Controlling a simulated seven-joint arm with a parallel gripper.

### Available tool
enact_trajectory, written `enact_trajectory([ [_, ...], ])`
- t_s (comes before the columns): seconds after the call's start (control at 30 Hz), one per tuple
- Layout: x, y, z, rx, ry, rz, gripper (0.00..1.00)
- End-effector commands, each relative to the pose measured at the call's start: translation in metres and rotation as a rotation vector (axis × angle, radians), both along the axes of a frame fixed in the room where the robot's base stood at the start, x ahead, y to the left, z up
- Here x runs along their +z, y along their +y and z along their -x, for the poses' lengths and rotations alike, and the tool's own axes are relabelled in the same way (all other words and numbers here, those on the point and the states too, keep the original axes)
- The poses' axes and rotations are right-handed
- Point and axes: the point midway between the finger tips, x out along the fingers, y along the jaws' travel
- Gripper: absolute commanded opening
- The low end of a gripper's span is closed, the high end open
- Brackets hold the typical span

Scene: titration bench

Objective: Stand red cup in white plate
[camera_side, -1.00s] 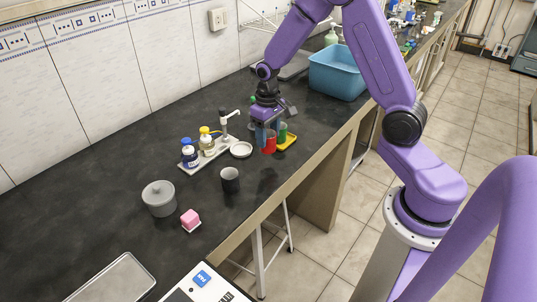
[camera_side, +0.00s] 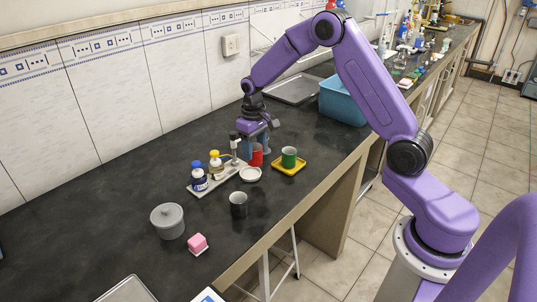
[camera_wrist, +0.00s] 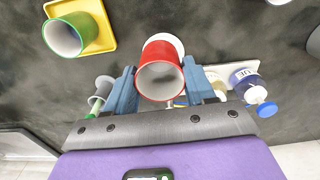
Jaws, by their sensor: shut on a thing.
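The red cup (camera_side: 257,156) is upright between the blue fingers of my gripper (camera_side: 255,152), which is shut on it. In the wrist view the red cup (camera_wrist: 160,85) sits between the two fingers, open mouth towards the camera. The white plate (camera_side: 251,175) lies on the dark bench, just in front of the cup in the side view. In the wrist view the white plate (camera_wrist: 175,41) shows only partly, hidden by the cup. The plate looks empty. I cannot tell how far the cup is above the bench.
A green cup (camera_side: 289,156) stands on a yellow plate (camera_side: 283,170) to the right. A bottle rack (camera_side: 208,184) with a blue-capped bottle (camera_side: 199,180) and a yellow-capped bottle (camera_side: 216,168) is close left. A dark cup (camera_side: 238,205) stands in front.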

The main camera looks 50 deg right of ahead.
Motion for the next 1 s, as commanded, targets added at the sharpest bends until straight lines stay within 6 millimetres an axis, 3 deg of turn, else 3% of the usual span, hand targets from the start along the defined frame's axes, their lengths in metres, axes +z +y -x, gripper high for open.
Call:
enact_trajectory([
  [0.23, 0.001, 0.003, -0.019, 0.009, 0.001, 0.000, 0.35],
  [1.0, -0.039, 0.003, -0.020, 0.010, 0.000, 0.000, 0.35],
])
